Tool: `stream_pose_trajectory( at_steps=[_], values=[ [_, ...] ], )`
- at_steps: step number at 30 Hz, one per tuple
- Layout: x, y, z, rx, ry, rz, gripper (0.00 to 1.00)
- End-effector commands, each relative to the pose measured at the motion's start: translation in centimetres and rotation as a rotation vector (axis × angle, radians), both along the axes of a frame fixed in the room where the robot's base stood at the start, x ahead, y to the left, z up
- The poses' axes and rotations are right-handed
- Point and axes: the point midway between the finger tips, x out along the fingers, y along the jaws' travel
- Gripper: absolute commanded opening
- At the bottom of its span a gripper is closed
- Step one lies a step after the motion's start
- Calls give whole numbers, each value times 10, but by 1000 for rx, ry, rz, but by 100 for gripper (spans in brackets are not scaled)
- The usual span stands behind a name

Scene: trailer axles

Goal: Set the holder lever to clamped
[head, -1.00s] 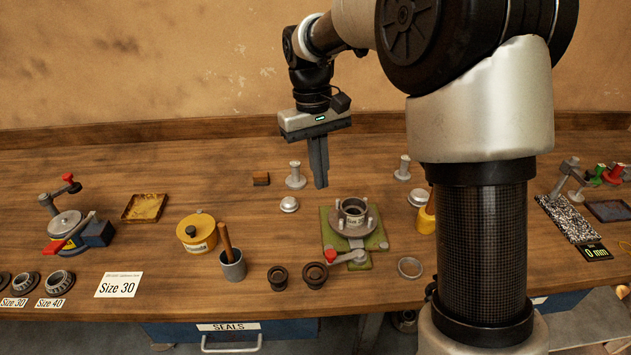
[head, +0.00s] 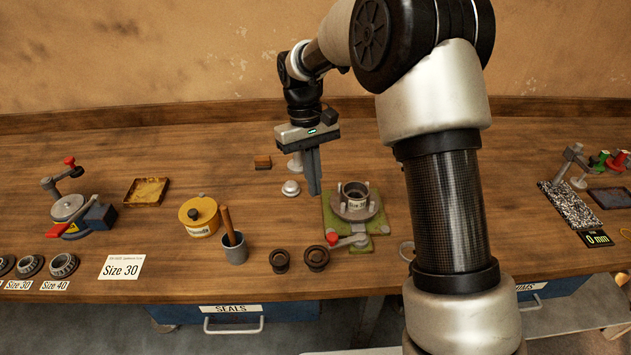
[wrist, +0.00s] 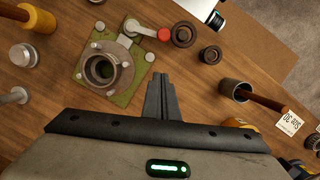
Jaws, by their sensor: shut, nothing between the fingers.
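The holder is a grey round hub on a green base plate (head: 374,226), with several upright studs around it. Its lever has a red knob (head: 332,238) and a grey arm along the front edge of the base, with the knob at the left end. In the wrist view, the red knob (wrist: 164,34) shows at the upper middle, beside the green base plate (wrist: 126,99). My gripper (head: 315,192) is shut and empty, pointing down just left of the holder and behind the lever. In the wrist view, the closed fingers (wrist: 161,78) are apart from the lever.
Two dark rings (head: 317,258) lie just in front of the lever. A grey cup (head: 235,248) with a wooden-handled tool and a yellow tin (head: 198,215) stand to the left. A silver cap (head: 290,188) sits left of my fingers.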

Motion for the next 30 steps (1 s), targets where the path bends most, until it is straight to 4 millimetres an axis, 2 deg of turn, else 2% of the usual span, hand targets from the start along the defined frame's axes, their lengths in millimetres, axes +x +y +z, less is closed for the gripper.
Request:
stream_pose_trajectory(
  at_steps=[3, 9, 13, 18, 30],
  values=[
    [-7, -3, -27, -1, 6, 0, 0],
    [-16, -7, -67, 0, 5, -1, 0],
    [-35, -16, -66, -1, 1, -2, 0],
    [-47, -21, -69, -1, 1, -1, 0],
    [-50, -22, -69, 1, 0, -1, 0]
  ],
)
